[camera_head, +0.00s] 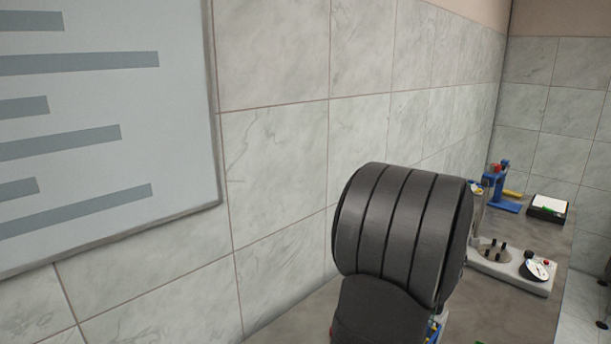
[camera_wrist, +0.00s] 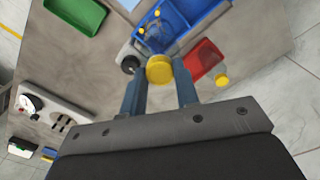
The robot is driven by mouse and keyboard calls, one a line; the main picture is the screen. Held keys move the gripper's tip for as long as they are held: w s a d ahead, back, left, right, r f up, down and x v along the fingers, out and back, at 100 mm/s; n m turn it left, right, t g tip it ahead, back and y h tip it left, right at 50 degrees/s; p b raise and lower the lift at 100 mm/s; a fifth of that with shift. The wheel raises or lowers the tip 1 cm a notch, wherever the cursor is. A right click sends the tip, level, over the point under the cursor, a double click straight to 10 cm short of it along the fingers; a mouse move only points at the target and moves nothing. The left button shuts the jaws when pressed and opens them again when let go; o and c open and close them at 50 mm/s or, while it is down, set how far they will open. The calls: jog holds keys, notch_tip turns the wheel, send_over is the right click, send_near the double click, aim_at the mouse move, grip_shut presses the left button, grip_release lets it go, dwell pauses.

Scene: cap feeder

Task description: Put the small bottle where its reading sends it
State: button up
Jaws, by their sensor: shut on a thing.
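My gripper (camera_wrist: 159,74) shows in the wrist view, its two blue-grey fingers shut on a small bottle with a round yellow cap (camera_wrist: 159,69). I see the bottle from above, so its body is mostly hidden under the cap. A device with a white round dial (camera_wrist: 29,104) stands to the left in the wrist view, away from my gripper; it also shows at the right in the head view (camera_head: 537,269). The dial's reading is too small to make out. The gripper and bottle are hidden in the head view.
A blue tray (camera_wrist: 213,15) holds several yellow-capped items. A red tray (camera_wrist: 207,57) lies beside it, with another yellow cap (camera_wrist: 222,80) near its edge. A green tray (camera_wrist: 76,13) lies at upper left. A black knob (camera_wrist: 130,64) is close to the held bottle. Bare table lies between.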

jog(key=shift+r, duration=1.45)
jog(key=s+d+f+m, duration=0.25)
jog(key=s+d, duration=0.35)
jog(key=d, duration=0.5)
jog(key=s+d+f+m, duration=0.25)
jog(key=s+d, duration=0.35)
jog(key=d, duration=0.6)
jog(key=w+a+f+n, duration=0.1)
jog(key=w+a+f, duration=0.1)
jog(key=w+f, duration=0.9)
jog(key=shift+a, duration=0.35)
jog(key=shift+f, duration=0.1)
